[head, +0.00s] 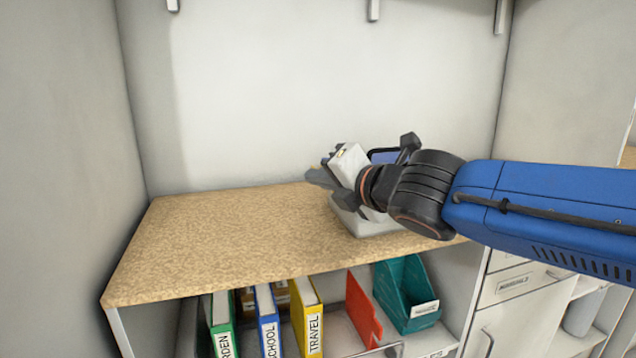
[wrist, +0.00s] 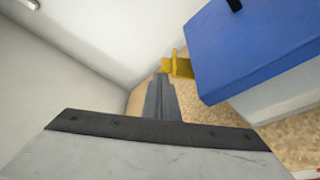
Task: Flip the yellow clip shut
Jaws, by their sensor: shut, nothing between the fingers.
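The yellow clip (wrist: 181,66) shows in the wrist view at the left edge of a blue lid (wrist: 255,45). It sticks outward from the lid's side. The lid sits on a pale box body (wrist: 275,98), which also shows in the head view (head: 375,227) on the shelf top. My gripper (wrist: 162,80) is shut and empty, with its fingertips just left of the clip in the wrist view. I cannot tell whether they touch it. In the head view my gripper (head: 318,178) hides much of the box, and I cannot make out the clip there.
The speckled tan shelf top (head: 220,235) is clear to the left of the box. A pale wall (head: 300,100) stands behind it, with a side wall at left. Below are binders, including a yellow one (head: 306,318), and a teal file holder (head: 405,295).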

